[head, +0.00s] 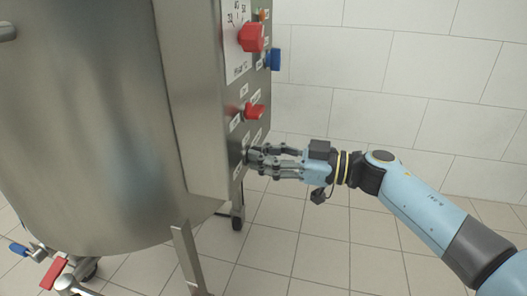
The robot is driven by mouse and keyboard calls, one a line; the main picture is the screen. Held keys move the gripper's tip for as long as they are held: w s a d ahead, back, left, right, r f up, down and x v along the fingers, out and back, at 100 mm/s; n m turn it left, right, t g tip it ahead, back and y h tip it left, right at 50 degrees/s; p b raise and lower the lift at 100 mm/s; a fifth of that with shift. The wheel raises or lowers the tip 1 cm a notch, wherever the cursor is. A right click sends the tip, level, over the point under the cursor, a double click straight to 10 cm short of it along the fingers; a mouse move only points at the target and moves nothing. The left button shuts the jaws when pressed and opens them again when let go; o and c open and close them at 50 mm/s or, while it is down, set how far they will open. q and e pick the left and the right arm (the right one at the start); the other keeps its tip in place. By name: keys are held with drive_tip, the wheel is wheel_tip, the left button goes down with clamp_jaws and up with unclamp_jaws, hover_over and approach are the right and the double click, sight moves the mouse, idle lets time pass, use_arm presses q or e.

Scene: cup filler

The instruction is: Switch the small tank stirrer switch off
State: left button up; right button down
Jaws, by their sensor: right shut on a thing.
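A steel tank (85,130) fills the left of the head view. A control panel (236,95) with labels, knobs and switches is on its side. My right gripper (252,157) is at the lower part of this panel, its fingers closed around a small dark switch there. The fingers mostly hide that switch, so its position cannot be read. A red switch (255,111) sits just above the gripper. My left gripper is out of view.
A larger red knob (251,38) and a blue knob (275,59) stick out higher on the panel. Blue-handled (18,248) and red-handled (53,273) valves are at the lower left. The tiled floor right of the tank is clear.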

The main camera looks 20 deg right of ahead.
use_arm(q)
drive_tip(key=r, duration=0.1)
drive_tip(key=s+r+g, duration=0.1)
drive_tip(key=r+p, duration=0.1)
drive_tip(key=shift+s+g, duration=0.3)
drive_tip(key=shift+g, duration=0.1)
use_arm(e)
drive_tip(key=n, duration=1.5)
drive_tip(key=shift+s+a+f+n, duration=0.1)
drive_tip(key=shift+s+f+n, duration=0.1)
drive_tip(key=shift+f+n, duration=0.15)
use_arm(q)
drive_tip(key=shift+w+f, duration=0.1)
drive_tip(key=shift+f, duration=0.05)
use_arm(e)
drive_tip(key=c, duration=1.4)
unclamp_jaws()
drive_tip(key=shift+o, duration=0.2)
